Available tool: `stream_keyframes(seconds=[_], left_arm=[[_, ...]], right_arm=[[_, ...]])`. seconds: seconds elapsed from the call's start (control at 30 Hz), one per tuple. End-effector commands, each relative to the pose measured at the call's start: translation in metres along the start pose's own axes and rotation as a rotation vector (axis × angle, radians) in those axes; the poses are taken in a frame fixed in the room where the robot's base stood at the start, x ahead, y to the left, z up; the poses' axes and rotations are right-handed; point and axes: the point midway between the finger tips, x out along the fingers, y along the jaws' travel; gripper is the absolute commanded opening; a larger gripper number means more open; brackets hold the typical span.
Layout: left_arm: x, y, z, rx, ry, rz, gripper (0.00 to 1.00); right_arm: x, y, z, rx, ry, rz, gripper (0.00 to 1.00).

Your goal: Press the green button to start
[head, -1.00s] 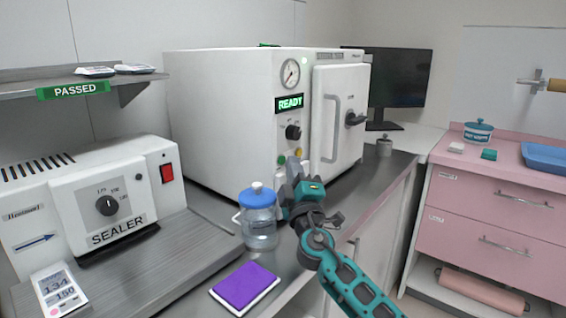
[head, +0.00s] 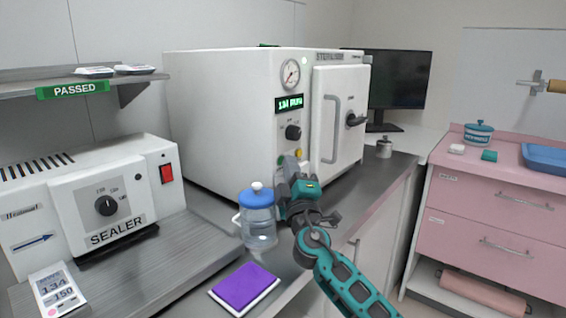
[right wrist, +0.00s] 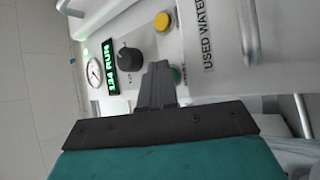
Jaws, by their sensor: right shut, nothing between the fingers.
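The white steriliser (head: 225,110) stands on the counter with its door shut. Its green display (head: 289,104) reads "134 RUN", and the display also shows in the right wrist view (right wrist: 109,65). The green button (head: 281,160) is low on the front panel, left of and below the yellow button (head: 297,153). My right gripper (head: 288,167) is shut and empty, its tips at the panel by the green button. In the right wrist view the shut fingers (right wrist: 158,70) partly cover the green button (right wrist: 178,75). I cannot tell whether they touch it. My left gripper is out of view.
A blue-capped water jug (head: 258,220) stands close to the left of my right gripper. A purple pad (head: 244,286) lies at the counter's front. The sealer (head: 100,200) is at the left. A black knob (right wrist: 130,60) is near my fingers.

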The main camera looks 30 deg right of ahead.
Motion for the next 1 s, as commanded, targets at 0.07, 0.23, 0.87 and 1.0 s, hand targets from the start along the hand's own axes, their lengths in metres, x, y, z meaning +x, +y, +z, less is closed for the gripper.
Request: stream_keyframes(seconds=[0.07, 0.23, 0.87, 1.0], left_arm=[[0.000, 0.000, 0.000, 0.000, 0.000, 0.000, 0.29], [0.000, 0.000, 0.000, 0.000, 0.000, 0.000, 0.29], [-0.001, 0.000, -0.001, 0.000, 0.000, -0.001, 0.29], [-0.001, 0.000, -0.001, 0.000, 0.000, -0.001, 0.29]], right_arm=[[0.000, 0.000, -0.001, 0.000, 0.002, -0.001, 0.00], [-0.001, 0.000, 0.000, 0.000, 0.002, -0.001, 0.00], [-0.012, 0.008, 0.008, 0.000, 0.001, 0.000, 0.00], [-0.017, 0.012, 0.013, 0.000, 0.000, -0.001, 0.00]])
